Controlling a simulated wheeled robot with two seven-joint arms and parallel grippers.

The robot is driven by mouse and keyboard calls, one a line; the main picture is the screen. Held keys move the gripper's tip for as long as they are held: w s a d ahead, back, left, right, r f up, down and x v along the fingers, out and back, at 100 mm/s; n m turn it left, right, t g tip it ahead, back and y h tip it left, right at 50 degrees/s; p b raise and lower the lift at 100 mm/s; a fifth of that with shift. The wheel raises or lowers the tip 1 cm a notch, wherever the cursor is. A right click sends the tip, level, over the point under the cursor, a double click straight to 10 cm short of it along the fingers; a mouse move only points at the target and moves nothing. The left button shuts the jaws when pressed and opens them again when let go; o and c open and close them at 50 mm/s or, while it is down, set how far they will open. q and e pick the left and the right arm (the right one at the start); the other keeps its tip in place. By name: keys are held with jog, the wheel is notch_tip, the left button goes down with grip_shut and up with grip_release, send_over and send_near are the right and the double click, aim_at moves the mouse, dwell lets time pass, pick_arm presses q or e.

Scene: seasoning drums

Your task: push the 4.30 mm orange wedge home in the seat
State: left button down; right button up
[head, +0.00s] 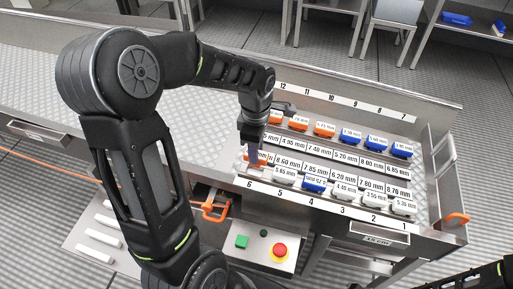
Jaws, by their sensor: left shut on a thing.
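My left gripper (254,148) reaches down at the left end of the front row, near number 6. It is shut on the orange wedge (261,157), which shows only in part between and beside the fingers. The wedge's label is mostly covered, so I cannot read its size. The seat under it is hidden by the gripper and wedge, and I cannot tell how deep the wedge sits. Part of my right arm shows at the lower right corner; its gripper is out of the picture.
Orange, blue and white labelled wedges stand in two rows on the metal rack, including a blue wedge (313,185) in the front row. A control box with a red button (279,250) and a green button (242,241) is in front. An orange handle (215,211) is nearby. The bench at left is clear.

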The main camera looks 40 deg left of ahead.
pick_arm(q)
jog(key=shift+f+b, duration=0.4)
jog(key=shift+f, duration=0.45)
jog(key=shift+a+f+b, duration=0.15)
jog(key=shift+f+b, duration=1.25)
jog(key=shift+f, duration=0.2)
dwell(1.0)
jog(key=c, duration=0.9)
grip_release()
jog(key=shift+r+p, duration=0.35)
jog(key=shift+r, duration=3.55)
